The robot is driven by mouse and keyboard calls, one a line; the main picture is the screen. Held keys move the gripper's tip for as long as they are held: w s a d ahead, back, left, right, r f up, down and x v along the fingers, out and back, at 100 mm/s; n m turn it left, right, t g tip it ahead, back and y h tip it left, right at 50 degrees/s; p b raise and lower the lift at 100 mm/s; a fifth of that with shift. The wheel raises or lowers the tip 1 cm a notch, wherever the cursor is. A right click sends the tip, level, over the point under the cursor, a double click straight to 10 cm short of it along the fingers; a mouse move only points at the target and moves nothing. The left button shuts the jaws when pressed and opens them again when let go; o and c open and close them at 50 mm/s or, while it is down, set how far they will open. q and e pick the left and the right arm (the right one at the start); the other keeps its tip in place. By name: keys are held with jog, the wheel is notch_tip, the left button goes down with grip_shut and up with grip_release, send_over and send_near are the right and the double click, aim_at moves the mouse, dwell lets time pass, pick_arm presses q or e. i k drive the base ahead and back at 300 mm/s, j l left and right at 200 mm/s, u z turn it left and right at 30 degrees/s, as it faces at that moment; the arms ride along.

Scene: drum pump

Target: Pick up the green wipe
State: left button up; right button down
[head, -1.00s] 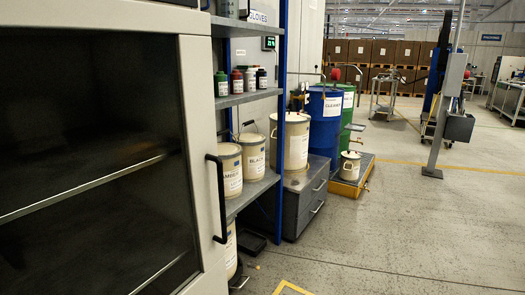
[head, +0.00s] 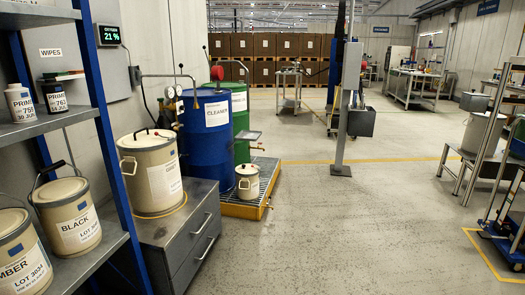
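No green wipe can be made out with certainty. A small flat green and red item (head: 63,76) shows behind the bottles on the upper shelf at the left, below a sign reading WIPES (head: 51,52). It is too small and partly hidden to tell what it is. Neither of my grippers is in view.
Grey shelving (head: 60,124) with bottles and labelled pails stands close at left. A grey drawer cabinet (head: 178,235) bears a cream pail (head: 152,172). A blue CLEANER drum (head: 206,140) and a green drum (head: 240,110) stand beyond. The middle floor is clear; a cart (head: 505,235) is at right.

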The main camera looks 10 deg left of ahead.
aim_at(51, 74)
jog(key=i+u, duration=0.1)
jog(key=i, duration=1.05)
jog(key=i+l, duration=0.15)
jog(key=i, duration=1)
jog(key=i+u, duration=0.45)
jog(key=i, duration=0.15)
jog(key=i+l+u, duration=0.1)
jog(key=i+u, duration=0.35)
jog(key=i, duration=0.15)
